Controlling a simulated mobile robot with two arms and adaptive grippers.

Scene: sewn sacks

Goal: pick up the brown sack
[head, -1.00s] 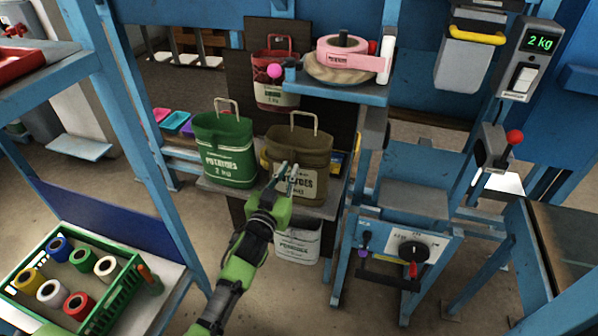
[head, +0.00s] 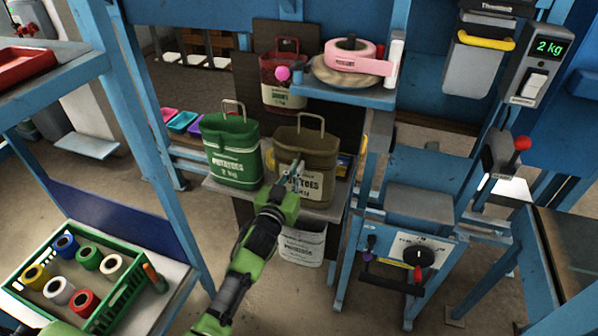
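The brown sack (head: 318,152) with a white label and a pale loop handle (head: 311,122) stands upright on a grey shelf (head: 219,190), right of a green sack (head: 231,160). My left gripper (head: 293,175), on its green and black arm, is in front of the sack's lower left front and hides part of the label. Its two thin fingers look apart, with nothing seen between them. I cannot tell whether they touch the sack. The handle is free of the gripper. My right gripper is not in view.
A red sack (head: 281,80) is behind, and a white sack (head: 302,246) is below the shelf. A blue ledge with a pink tape roll (head: 354,54) juts out above right. Blue posts flank the area. A green crate of rolls (head: 120,296) is lower left.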

